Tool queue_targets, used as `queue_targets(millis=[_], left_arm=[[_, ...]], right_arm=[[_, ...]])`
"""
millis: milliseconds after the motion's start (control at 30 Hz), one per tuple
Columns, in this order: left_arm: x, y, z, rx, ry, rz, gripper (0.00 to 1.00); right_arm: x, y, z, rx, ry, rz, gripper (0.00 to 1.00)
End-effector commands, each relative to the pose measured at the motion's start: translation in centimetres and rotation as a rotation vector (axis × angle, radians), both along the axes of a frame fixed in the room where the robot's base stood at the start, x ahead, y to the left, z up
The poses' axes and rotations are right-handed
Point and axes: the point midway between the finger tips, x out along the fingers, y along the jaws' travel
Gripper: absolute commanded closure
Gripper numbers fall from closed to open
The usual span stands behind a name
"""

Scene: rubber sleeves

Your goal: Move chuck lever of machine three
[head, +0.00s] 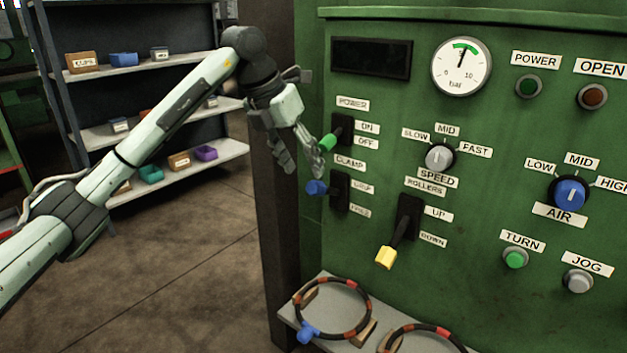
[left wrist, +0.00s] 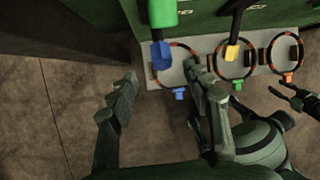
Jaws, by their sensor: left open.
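No label reading "chuck" shows on the green machine panel (head: 480,190). A blue-handled lever (head: 317,187) sits under a CLAMP label, low on the panel's left side; its two position labels are too blurred to read. My left gripper (head: 303,172) is open, fingers pointing down, just above and left of the blue handle in the head view. In the left wrist view the blue handle (left wrist: 161,56) shows ahead, between the spread fingers (left wrist: 161,72); I cannot tell whether they touch it. Dark fingers, apparently my right gripper (left wrist: 294,100), show at the right edge there.
A green-handled POWER lever (head: 328,142) is close above the blue one. A yellow-handled ROLLERS lever (head: 386,257) hangs lower right. A grey shelf (head: 290,312) below holds ringed sleeves (head: 368,317). A dark post (head: 268,180) stands behind my left gripper. Open floor lies left.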

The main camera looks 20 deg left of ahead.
Motion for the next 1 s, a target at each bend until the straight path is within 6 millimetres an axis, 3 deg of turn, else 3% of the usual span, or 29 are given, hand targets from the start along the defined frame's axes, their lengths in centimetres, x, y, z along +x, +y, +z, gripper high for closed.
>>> queue_targets(millis=[500,833,1000], left_arm=[[2.2,-1.7,-6.5,0.0,0.003,-0.001,0.51],[2.4,-1.8,-7.0,-0.001,0.001,-0.001,0.51],[2.4,-1.8,-6.9,-0.001,0.001,-0.001,0.69]], right_arm=[[0.1,0.0,-0.3,0.002,0.0,0.001,0.6],[0.1,0.0,-0.3,0.002,0.0,0.001,0.6],[0.1,0.0,-0.3,0.002,0.0,0.001,0.6]])
